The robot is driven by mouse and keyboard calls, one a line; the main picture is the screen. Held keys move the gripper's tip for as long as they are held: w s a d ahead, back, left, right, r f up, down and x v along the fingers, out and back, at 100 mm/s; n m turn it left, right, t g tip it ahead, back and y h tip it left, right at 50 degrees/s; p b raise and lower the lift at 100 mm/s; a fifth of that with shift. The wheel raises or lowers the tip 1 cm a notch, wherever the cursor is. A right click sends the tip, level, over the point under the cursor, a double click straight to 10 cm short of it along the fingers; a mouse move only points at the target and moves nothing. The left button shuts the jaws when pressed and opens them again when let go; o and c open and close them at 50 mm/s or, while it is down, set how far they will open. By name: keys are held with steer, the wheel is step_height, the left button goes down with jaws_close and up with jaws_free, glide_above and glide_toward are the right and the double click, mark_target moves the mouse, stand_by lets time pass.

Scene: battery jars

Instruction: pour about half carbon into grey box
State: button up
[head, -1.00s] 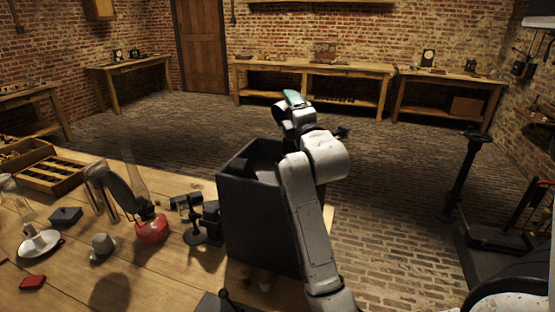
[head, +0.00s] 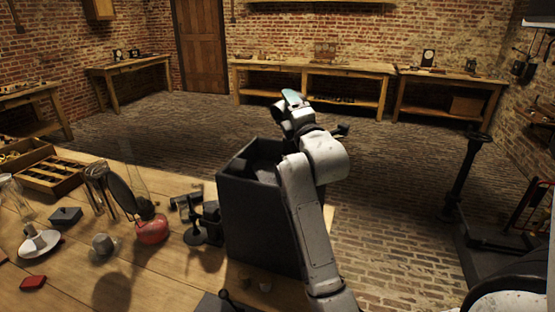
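A tall dark grey box (head: 258,225), open at the top, stands at the right end of the wooden table. My white arm rises in front of its right side and hides part of its rim. My gripper end (head: 291,108) is high above the box's far right edge, with a pale teal piece at its tip. I cannot tell whether that piece is held or is part of the gripper, and the fingers cannot be made out. A small dark part sticks out to the right of the wrist. I cannot identify the carbon or its container, and the box's inside is mostly dark.
Left of the box are a black stand (head: 196,233), a red-based lamp (head: 152,230), a grey cup (head: 103,245), a white dish (head: 40,243) and a wooden tray (head: 50,177). The floor beyond is open.

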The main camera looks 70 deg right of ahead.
steer(key=shift+w+a+r+n+t+p, duration=0.1)
steer(key=shift+a+r+n+t+p, duration=0.15)
steer(key=shift+r+n, duration=0.25)
steer(key=shift+w+a+r+n+t+p, duration=0.1)
steer(key=shift+r+n+t+p, duration=0.15)
steer(key=shift+r+n, duration=0.25)
stand_by(1.4)
steer(key=f+m+b, duration=0.1)
steer(key=f+m+g, duration=0.1)
steer(key=m, duration=0.1)
steer(key=shift+s+d+f+b, duration=0.2)
steer(key=shift+d+f+b, duration=0.1)
steer(key=shift+d+b, duration=0.1)
steer(key=shift+s+d+f+m+g, duration=0.1)
steer(key=shift+d+f+m+g, duration=0.15)
steer(key=shift+m, duration=0.35)
steer(key=shift+s+d+m+g, duration=0.1)
steer(key=shift+m+g, duration=0.25)
steer(key=shift+m, duration=0.25)
